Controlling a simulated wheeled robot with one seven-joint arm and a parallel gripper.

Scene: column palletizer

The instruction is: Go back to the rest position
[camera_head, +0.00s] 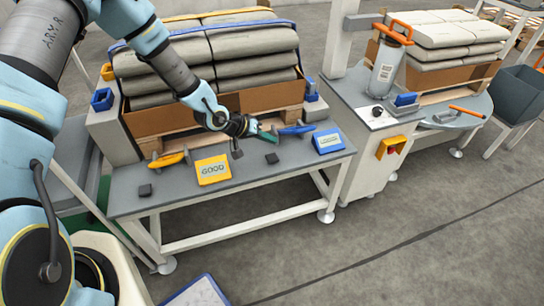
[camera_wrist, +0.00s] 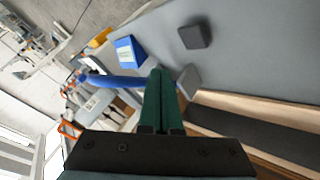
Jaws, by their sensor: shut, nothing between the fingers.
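My gripper (camera_head: 262,134) is above the back part of the grey table (camera_head: 240,184), at the end of my light blue and grey arm. In the wrist view its green fingers (camera_wrist: 161,98) lie together with nothing between them. A blue-handled tool (camera_head: 297,129) is just to the right of the fingertips in the head view. In the wrist view the blue handle (camera_wrist: 115,81) is left of the fingers. Whether the gripper touches anything below it I cannot tell.
A yellow GOOD sign (camera_head: 213,169), a yellow-handled tool (camera_head: 167,159), a blue sign (camera_head: 328,141) and small dark blocks (camera_head: 272,158) stand on the table. Stacked grey sacks (camera_head: 246,66) rise behind. A white cabinet (camera_head: 378,139) stands right. The floor in front (camera_head: 400,225) is mostly clear.

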